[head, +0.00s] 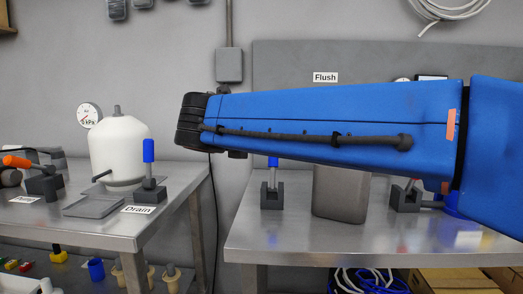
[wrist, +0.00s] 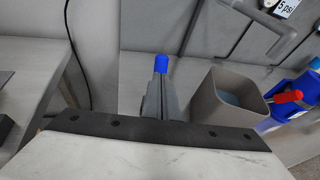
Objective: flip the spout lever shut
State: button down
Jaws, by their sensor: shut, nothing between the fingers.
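A red lever (wrist: 288,97) sits on a blue vessel (wrist: 297,112) at the right of the wrist view, beyond the bin; it looks like the spout lever, roughly level. In the head view only part of the blue vessel (head: 453,207) shows under my arm, with a bit of red above it. My gripper (wrist: 162,88) is shut and empty in the wrist view, well left of the red lever. Its fingers point toward a blue-handled lever (wrist: 161,63); whether they touch it I cannot tell. My arm hides the gripper in the head view.
A grey bin (head: 340,192) stands between the blue-handled lever and the blue vessel. A grey valve block (head: 405,198) sits right of the bin. The left table holds a white tank (head: 119,150) and the Drain lever (head: 149,172). A gap separates the tables.

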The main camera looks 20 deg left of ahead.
jog(key=v, duration=0.6)
jog(key=shift+r, duration=0.25)
jog(key=shift+w, duration=0.1)
